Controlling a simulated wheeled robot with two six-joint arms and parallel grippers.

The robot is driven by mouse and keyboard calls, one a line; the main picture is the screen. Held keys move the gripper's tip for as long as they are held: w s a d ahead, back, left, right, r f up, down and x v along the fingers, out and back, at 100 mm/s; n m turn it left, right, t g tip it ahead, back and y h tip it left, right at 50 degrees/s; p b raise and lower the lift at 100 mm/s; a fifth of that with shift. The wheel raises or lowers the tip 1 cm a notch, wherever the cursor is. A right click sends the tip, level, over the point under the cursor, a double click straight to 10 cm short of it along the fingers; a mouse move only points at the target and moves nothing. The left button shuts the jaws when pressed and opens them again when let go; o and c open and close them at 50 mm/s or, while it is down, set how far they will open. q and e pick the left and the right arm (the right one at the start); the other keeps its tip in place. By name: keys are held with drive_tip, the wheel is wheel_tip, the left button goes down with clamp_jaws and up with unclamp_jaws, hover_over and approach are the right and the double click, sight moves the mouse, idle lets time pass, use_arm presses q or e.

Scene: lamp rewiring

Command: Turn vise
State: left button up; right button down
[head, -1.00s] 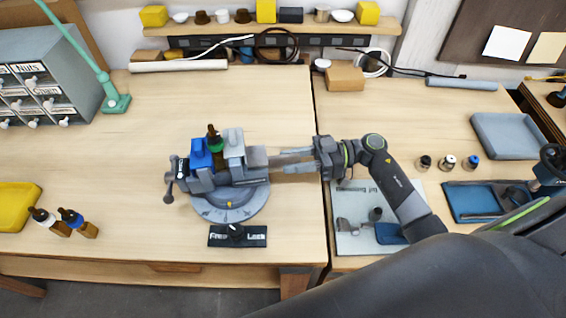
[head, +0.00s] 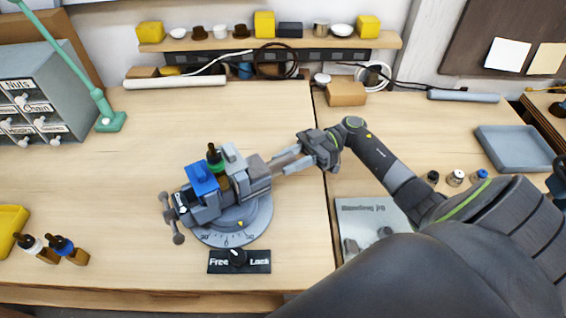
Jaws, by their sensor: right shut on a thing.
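The vise (head: 218,190) stands on a round grey dial base (head: 232,229) on the left workbench. Its body is tilted relative to the bench edge, the right end pointing up and right. A bottle with a green collar and dark top (head: 214,156) stands between its blue jaw (head: 202,178) and grey jaw. My right gripper (head: 283,162) is shut on the vise's right end. A black plate (head: 239,261) marked Free and Lock, with a knob, lies in front of the base. My left gripper is not in view.
A drawer cabinet (head: 40,97) and green lamp stand (head: 110,121) are at the back left. A grey tray (head: 513,148) lies at the right. The bench behind the vise is clear.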

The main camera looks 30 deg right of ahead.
drive_tip(key=shift+w, duration=0.1)
idle(0.4)
drive_tip(key=c, duration=1)
unclamp_jaws()
drive_tip(key=shift+o, duration=0.2)
drive_tip(key=shift+d+f+b, duration=0.15)
drive_tip(key=shift+d+b, duration=0.15)
drive_tip(key=shift+d, duration=0.25)
drive_tip(key=d+b, duration=0.7)
drive_tip(key=d, duration=0.9)
drive_tip(key=shift+d, duration=0.2)
